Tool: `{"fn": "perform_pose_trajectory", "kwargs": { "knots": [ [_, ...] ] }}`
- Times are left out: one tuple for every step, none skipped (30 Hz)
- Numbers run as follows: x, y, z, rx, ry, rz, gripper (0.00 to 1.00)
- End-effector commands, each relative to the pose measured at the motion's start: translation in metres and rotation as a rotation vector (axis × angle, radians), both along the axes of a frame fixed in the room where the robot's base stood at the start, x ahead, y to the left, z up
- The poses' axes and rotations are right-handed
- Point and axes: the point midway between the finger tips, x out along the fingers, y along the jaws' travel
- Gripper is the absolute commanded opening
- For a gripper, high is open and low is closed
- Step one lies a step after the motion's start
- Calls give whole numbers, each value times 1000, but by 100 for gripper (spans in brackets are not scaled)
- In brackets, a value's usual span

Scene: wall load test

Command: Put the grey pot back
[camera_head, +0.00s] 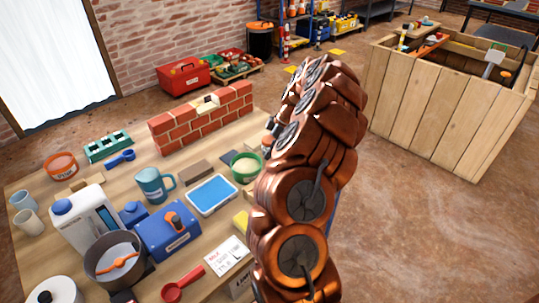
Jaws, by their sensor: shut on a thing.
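A grey pot (101,272) stands near the front left of the wooden table, with an orange utensil in it. It is close to a blue-capped white jug and a blue box. My copper-coloured arm rises through the middle of the view and covers the table's right side. My gripper is hidden behind the arm, so its jaws and anything in them cannot be seen. A small dark and pale piece shows at the arm's left edge by the brick wall; I cannot tell what it is.
A low brick wall (203,118) stands on the table's far side. The blue box (167,231), white jug (85,224), blue mug (152,185), blue-and-white tray (212,195), green bowl (246,167) and red scoop (182,285) crowd the table. A wooden crate (432,110) stands right; floor between is clear.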

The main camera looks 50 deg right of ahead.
Motion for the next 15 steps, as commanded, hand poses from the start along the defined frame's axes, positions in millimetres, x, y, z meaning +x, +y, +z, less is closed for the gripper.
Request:
{"fn": "perform_pose_trajectory", "kwargs": {
  "knots": [
    [0,0,-7,1,1,-1,14],
    [0,0,-11,2,2,0,14],
    [0,0,-17,2,2,0,14],
    [-1,0,-20,2,2,0,14],
    [-1,0,-23,2,2,0,14],
    [-1,0,-25,2,2,0,14],
    [-1,0,-26,2,2,0,14],
    [-1,0,-26,2,2,0,14],
    [0,0,-26,1,1,1,14],
    [0,0,-25,1,1,0,14],
    [0,0,-25,1,1,0,14],
    [0,0,-25,1,1,0,14],
    [0,0,-25,1,1,0,14],
    [0,0,-26,1,1,0,14],
    [0,0,-27,1,1,0,14]
  ]
}}
